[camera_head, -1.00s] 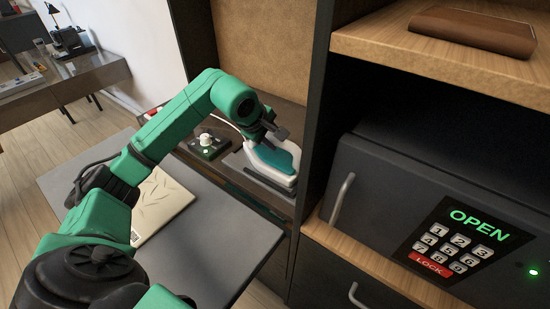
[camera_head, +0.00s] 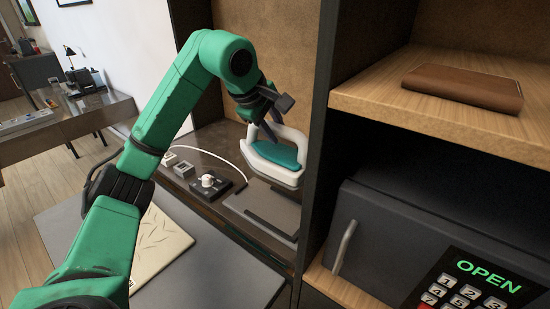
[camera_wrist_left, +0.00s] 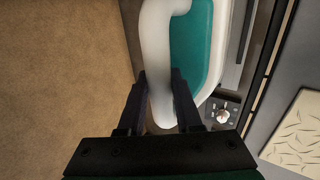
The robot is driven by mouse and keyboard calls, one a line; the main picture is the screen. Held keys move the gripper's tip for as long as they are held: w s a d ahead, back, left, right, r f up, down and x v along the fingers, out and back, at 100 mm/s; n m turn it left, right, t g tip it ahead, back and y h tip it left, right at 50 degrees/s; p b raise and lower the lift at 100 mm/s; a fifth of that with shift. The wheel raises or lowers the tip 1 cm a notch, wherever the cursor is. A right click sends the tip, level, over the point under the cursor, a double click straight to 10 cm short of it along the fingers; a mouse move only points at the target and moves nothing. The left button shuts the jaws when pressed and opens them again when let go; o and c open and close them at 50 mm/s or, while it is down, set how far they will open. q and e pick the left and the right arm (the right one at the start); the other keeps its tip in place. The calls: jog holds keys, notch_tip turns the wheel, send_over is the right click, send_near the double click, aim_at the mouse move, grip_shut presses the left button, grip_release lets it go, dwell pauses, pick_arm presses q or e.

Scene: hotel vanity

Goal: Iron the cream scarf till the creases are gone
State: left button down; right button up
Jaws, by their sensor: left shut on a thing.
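The white and teal iron (camera_head: 274,158) hangs in the air above its dark rest plate (camera_head: 262,211) in the vanity niche. My left gripper (camera_head: 262,122) is shut on the iron's white handle, which also shows between the fingers in the left wrist view (camera_wrist_left: 160,75). The cream scarf (camera_head: 160,243) lies on the grey board (camera_head: 215,280), with crease marks on its surface. My arm hides part of the scarf's left side. The scarf also shows at the right of the left wrist view (camera_wrist_left: 299,128). My right gripper is not in view.
A small black control box (camera_head: 210,186) with a white knob stands left of the rest plate. A white cord runs behind it. The dark cabinet post (camera_head: 318,130) is close to the iron's right. A safe (camera_head: 430,225) and a brown wallet-like item (camera_head: 464,88) are at right.

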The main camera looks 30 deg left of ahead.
pick_arm(q)
notch_tip(320, 180, up, 4)
jog(key=shift+r+p, duration=0.25)
jog(key=shift+p, duration=0.05)
notch_tip(320, 180, up, 4)
jog(key=p, duration=0.4)
jog(key=shift+p, duration=0.3)
jog(key=shift+a+f, duration=0.1)
